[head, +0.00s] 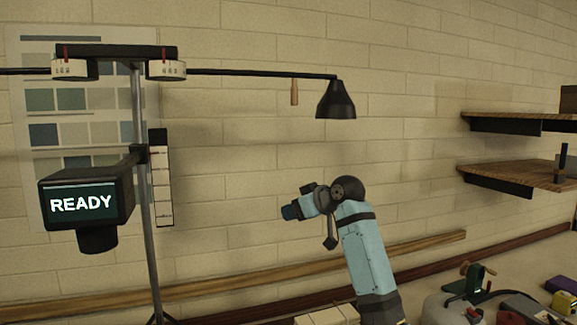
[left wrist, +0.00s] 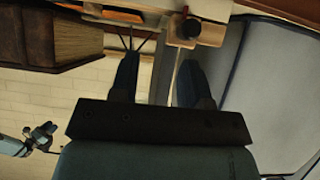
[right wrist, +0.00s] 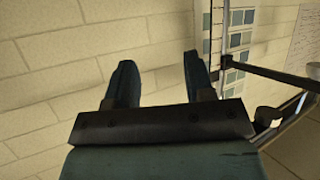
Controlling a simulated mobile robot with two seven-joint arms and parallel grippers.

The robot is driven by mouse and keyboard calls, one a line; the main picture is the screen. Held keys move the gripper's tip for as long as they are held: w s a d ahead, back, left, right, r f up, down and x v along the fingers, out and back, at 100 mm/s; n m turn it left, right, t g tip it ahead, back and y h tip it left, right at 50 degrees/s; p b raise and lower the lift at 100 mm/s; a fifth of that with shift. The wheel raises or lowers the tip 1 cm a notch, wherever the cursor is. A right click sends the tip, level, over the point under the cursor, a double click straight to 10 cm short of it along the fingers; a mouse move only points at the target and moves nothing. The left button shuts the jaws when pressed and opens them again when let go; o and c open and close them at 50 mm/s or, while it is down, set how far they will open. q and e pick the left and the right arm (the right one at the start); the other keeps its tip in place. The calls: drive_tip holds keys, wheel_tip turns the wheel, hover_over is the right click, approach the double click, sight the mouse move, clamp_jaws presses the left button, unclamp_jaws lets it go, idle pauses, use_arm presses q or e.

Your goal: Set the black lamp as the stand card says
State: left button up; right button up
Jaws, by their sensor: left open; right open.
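The black lamp (head: 336,104) hangs at the right end of a thin black arm (head: 260,74) on a grey stand pole (head: 145,200). Two white dials (head: 167,70) with red marks sit under the crossbar. A wooden pull (head: 294,92) hangs from the same arm. My right gripper (head: 291,212) is below and left of the lamp, apart from it; the right wrist view shows its fingers (right wrist: 160,88) open and empty. My left gripper (left wrist: 160,85) shows only in the left wrist view, open, with nothing clearly between its fingers. I cannot make out a readable stand card.
A black box reading READY (head: 85,202) is on the pole, beside a black-and-white strip (head: 162,185). A colour chart (head: 60,130) hangs on the brick wall. Shelves (head: 515,175) are at right, small tools (head: 468,283) below. A thick book (left wrist: 55,35) is near my left gripper.

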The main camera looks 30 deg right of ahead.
drive_tip(key=w+d+r+t+y, duration=0.1)
drive_tip(key=d+r, duration=0.1)
drive_tip(key=r, duration=0.5)
drive_tip(key=d+r+t, duration=0.1)
drive_tip(key=d+r, duration=0.2)
drive_tip(key=r, duration=0.4)
drive_tip(key=t+y, duration=0.2)
drive_tip(key=t, duration=0.1)
approach(297, 94)
drive_tip(key=shift+n, duration=0.3)
drive_tip(key=p+x, duration=0.5)
drive_tip(key=x, duration=0.6)
drive_tip(key=shift+w+r, duration=0.15)
drive_tip(key=shift+w, duration=0.3)
drive_tip(key=shift+w+a, duration=0.25)
drive_tip(key=shift+w, duration=0.2)
drive_tip(key=shift+c, duration=1.3)
use_arm(q)
drive_tip(key=shift+n, duration=0.3)
drive_tip(key=r, duration=0.4)
drive_tip(key=shift+a+r, duration=0.15)
drive_tip(key=shift+a, duration=0.15)
use_arm(e)
clamp_jaws()
